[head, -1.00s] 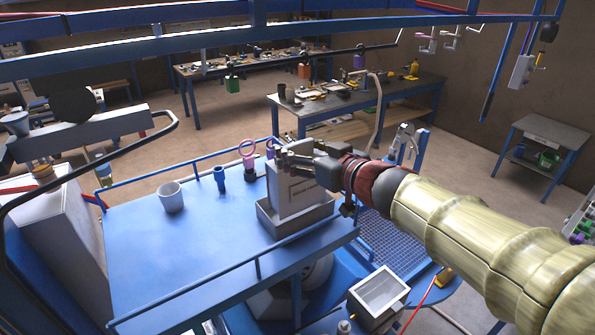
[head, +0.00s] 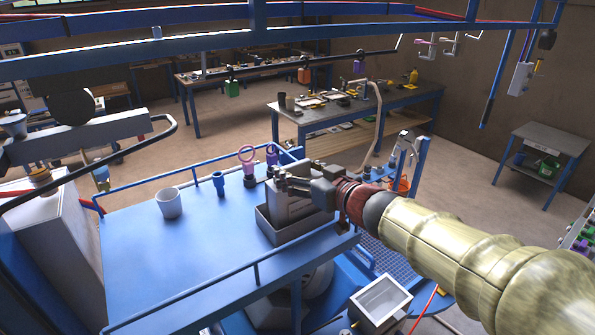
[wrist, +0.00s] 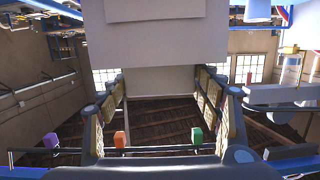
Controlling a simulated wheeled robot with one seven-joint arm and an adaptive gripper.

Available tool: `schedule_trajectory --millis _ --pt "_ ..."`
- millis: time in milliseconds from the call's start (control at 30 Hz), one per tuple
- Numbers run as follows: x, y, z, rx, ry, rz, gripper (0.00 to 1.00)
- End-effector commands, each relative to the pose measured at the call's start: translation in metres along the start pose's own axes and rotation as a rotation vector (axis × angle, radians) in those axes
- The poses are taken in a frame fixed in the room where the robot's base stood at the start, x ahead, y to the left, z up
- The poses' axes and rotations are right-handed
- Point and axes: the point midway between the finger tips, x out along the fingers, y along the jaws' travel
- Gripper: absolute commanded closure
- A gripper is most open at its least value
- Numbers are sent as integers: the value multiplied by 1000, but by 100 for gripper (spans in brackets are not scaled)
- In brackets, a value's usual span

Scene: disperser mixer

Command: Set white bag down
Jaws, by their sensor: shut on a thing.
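The white bag (head: 290,203) is a pale, boxy upright pack in the head view. Its lower part is inside the grey tray (head: 287,236) on the blue platform, hidden by the tray's front wall. I cannot tell whether its base touches the tray floor. My gripper (head: 288,180) reaches in from the right and is shut on the bag near its top. In the wrist view the bag (wrist: 155,50) fills the top middle, between the two fingers (wrist: 165,110).
The blue platform (head: 165,260) has clear room left of the tray. Blue rails edge the platform. An open-topped light box (head: 381,300) is at front right.

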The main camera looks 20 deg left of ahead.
Motion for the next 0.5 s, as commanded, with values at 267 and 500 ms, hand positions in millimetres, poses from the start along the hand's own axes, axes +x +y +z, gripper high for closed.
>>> schedule_trajectory --millis 267,500 --pt "0 0 2 1 -1 0 23" --pt "0 0 2 1 -1 0 17"
